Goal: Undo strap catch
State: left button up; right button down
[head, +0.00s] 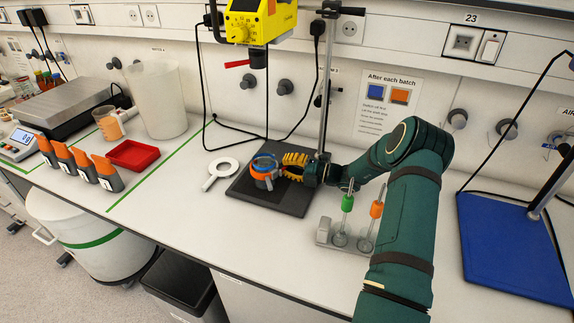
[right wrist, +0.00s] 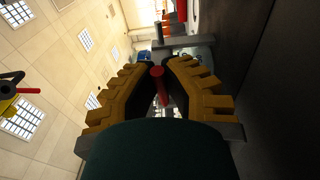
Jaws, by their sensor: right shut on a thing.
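A small grey vessel (head: 264,181) with a blue rim and an orange strap (head: 262,175) around it stands on the black stand base. My right gripper (head: 290,166), with yellow ribbed fingers, reaches it from the right side. In the right wrist view the fingers (right wrist: 162,80) close around a red piece with a round head (right wrist: 157,72), which I take for the strap catch. In the head view the fingers hide the catch. My left gripper is in neither view.
The black stand base (head: 290,200) carries an upright pole (head: 325,90) with a yellow device (head: 258,22) above the vessel. A holder with green- and orange-marked rods (head: 325,232) stands near my right arm.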

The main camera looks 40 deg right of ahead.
jog(key=shift+s+r+m+t+h+p, duration=0.1)
jog(key=shift+s+m+t+h+p, duration=0.2)
jog(key=shift+m+h+p, duration=0.35)
jog(key=shift+s+r+m+t+h+p, duration=0.1)
jog(key=shift+m+t+h+p, duration=0.3)
jog(key=shift+h+p, duration=0.4)
jog(key=shift+s+m+t+h+p, duration=0.15)
jog(key=shift+m+t+h+p, duration=0.15)
jog(key=shift+m+h+p, duration=0.35)
jog(key=shift+s+d+f+m+t+h+p, duration=0.1)
jog(key=shift+s+m+t+h+p, duration=0.15)
jog(key=shift+m+h+p, duration=0.7)
jog(key=shift+s+f+m+t+h+p, duration=0.1)
jog(key=shift+s+m+t+h+p, duration=0.25)
jog(key=shift+h, duration=1.1)
jog(key=shift+w, duration=0.15)
jog(key=c, duration=1)
grip_release()
jog(key=shift+c, duration=0.2)
